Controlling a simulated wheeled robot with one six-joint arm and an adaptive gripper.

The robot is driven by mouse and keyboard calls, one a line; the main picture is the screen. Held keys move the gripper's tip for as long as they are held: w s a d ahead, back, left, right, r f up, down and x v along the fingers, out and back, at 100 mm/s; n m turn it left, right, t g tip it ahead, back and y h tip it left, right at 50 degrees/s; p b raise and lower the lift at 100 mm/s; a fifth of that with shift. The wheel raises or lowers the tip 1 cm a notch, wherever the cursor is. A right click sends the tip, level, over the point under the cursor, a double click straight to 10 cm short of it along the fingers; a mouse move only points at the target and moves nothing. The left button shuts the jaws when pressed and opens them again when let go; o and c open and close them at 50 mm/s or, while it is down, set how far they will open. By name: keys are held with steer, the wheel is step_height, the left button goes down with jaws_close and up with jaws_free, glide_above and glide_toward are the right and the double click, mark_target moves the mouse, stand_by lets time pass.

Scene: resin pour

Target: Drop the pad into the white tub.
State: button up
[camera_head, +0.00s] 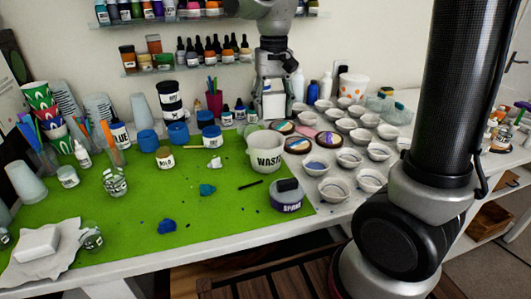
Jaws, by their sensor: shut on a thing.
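The white tub (265,158), labelled WASTE, stands upright at the back right of the green mat. My gripper (272,103) reaches down from the top of the picture and is shut on a pale, block-like thing, seemingly the pad (273,107). The gripper and pad appear just above the tub's rim in the picture. I cannot tell whether they are over the tub or behind it. The inside of the tub is mostly hidden. Another white block (37,243) lies on crumpled paper at the front left.
A sponge pot (287,197) stands in front of the tub. Several small white bowls (333,190) fill the right side. Jars with blue lids (178,134) and bottles stand behind and left. Blue lumps (167,227) lie on the green mat (120,255). Shelves of bottles hang behind.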

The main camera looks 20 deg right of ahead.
steer(key=shift+f, duration=2.15)
steer(key=o, duration=1.4)
step_height(320, 180, up, 12)
steer(key=shift+r, duration=0.1)
